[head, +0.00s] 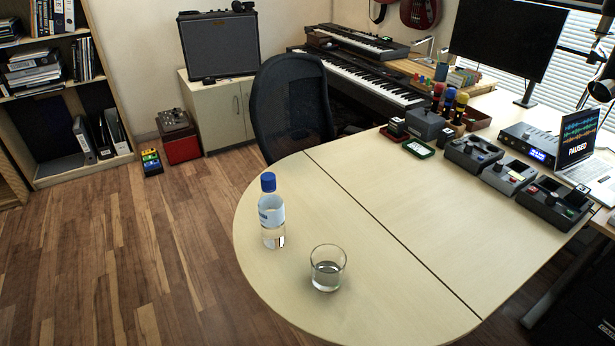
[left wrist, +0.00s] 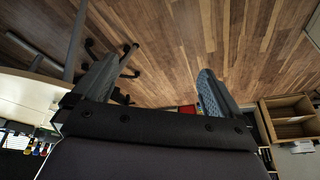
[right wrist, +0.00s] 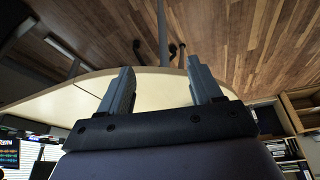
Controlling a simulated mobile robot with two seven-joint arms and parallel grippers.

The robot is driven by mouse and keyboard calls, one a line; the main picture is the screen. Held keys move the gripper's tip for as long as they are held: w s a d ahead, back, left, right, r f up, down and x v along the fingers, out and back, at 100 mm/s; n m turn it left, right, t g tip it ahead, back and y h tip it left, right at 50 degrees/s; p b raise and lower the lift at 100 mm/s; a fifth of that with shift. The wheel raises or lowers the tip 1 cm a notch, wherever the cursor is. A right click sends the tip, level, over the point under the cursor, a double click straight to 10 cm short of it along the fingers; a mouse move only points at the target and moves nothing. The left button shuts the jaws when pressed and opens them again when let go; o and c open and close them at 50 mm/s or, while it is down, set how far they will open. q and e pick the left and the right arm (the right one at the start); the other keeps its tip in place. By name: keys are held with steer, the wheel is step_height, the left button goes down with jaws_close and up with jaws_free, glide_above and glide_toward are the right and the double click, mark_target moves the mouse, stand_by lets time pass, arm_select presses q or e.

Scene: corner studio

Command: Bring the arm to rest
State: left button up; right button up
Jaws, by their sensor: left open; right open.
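Neither arm shows in the head view. My left gripper (left wrist: 155,88) is open and empty in the left wrist view, with wooden floor beyond its fingers. My right gripper (right wrist: 160,85) is open and empty in the right wrist view, with the pale desk edge and floor beyond its fingers. On the rounded end of the desk (head: 390,235) stand a clear bottle with a blue cap (head: 271,212) and a glass (head: 327,268) with clear liquid in it. Both are upright and apart from each other.
A dark office chair (head: 292,105) stands at the desk's far side. Several dark devices (head: 472,153), a laptop (head: 580,145) and a monitor (head: 505,40) fill the right part. The desk middle is bare. A bookshelf (head: 60,170) stands at far left, with open floor (head: 130,260) before it.

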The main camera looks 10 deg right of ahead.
arm_select(q)
steer(key=w+d+f+t+h+b, duration=0.1)
steer(key=w+f+t, duration=0.1)
steer(key=f, duration=0.4)
steer(key=w+d+f+t+h+b, duration=0.1)
steer(key=w+f+t+b, duration=0.1)
steer(key=f, duration=0.4)
steer(key=shift+w+d+t, duration=0.35)
steer(key=shift+w+t, duration=0.45)
steer(key=shift+t, duration=0.4)
arm_select(e)
steer(key=w+a+f+t+y, duration=0.1)
steer(key=w+f+t, duration=0.1)
steer(key=f, duration=0.4)
steer(key=w+a+f+t, duration=0.1)
steer(key=w+f+t, duration=0.2)
steer(key=f, duration=0.3)
steer(key=shift+w+a+t+y, duration=0.3)
steer(key=shift+a+t+y, duration=0.1)
steer(key=shift+t, duration=0.3)
